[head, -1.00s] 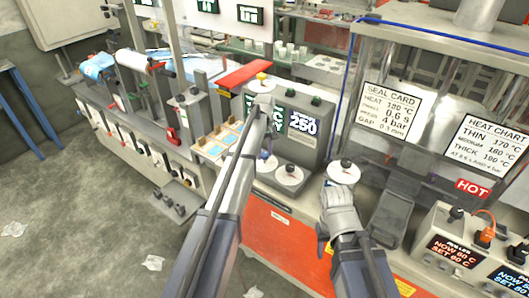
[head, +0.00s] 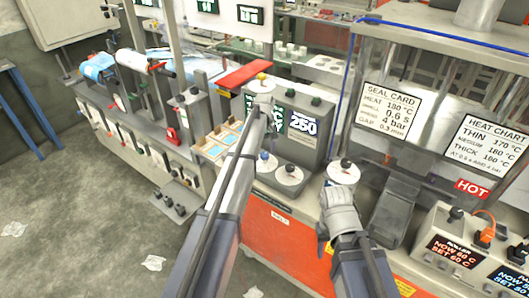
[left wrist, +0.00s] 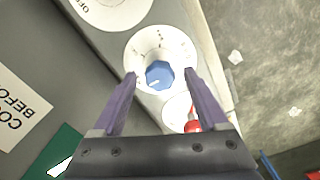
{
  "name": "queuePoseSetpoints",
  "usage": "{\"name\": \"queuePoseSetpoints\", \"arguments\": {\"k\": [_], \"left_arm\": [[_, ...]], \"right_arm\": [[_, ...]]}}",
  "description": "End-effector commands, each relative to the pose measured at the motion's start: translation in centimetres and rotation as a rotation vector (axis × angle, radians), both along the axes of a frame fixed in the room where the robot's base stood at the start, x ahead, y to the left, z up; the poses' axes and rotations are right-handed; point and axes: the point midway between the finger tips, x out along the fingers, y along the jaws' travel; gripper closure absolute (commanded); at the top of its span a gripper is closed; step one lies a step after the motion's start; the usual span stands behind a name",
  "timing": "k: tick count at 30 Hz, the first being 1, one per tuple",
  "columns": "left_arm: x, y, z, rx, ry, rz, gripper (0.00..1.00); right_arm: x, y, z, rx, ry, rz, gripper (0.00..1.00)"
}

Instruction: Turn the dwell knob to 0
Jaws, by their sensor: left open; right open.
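A blue knob (left wrist: 159,75) with a white pointer mark sits on a round white dial (left wrist: 147,49) in the left wrist view. The dial's small markings are too small to read, and I cannot read a dwell label. My left gripper (left wrist: 160,74) is open, with its fingers on either side of the blue knob; I cannot tell whether they touch it. In the head view my left arm partly hides the knob and its dial. My right gripper (head: 338,194) is open, below a white dial with a dark knob (head: 343,170).
Another white dial (head: 289,175) is to the right of my left arm. A grey display box (head: 303,125) stands behind it. A red plate (head: 251,74) is above and left of the box. A red knob (left wrist: 192,126) is near the left gripper. A clear-walled enclosure is at right.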

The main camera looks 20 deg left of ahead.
Motion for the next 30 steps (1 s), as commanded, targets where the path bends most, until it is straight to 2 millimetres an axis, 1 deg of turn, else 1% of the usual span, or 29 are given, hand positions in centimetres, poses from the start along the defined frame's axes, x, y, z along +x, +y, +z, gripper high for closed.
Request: {"name": "queuePoseSetpoints", "arguments": {"k": [5, 8, 18, 21, 24, 30], "left_arm": [[0.0, 0.0, 1.1, 0.0, 0.0, 0.0, 0.24], [0.0, 0.0, 2.1, 0.0, 0.0, 0.0, 0.24], [0.0, 0.0, 6.6, 0.0, 0.0, 0.0, 0.24], [0.0, 0.0, 7.5, 0.0, 0.0, 0.0, 0.24], [0.0, 0.0, 7.8, 0.0, 0.0, 0.0, 0.24], [0.0, 0.0, 7.7, 0.0, 0.0, 0.0, 0.24]], "right_arm": [[0.0, 0.0, 1.1, 0.0, 0.0, 0.0, 0.5], [0.0, 0.0, 2.1, 0.0, 0.0, 0.0, 0.5], [0.0, 0.0, 6.6, 0.0, 0.0, 0.002, 0.5], [0.0, 0.0, 7.5, 0.0, 0.0, 0.002, 0.5], [0.0, 0.0, 7.8, 0.0, 0.0, 0.002, 0.5], [0.0, 0.0, 7.7, 0.0, 0.0, 0.002, 0.5]]}}
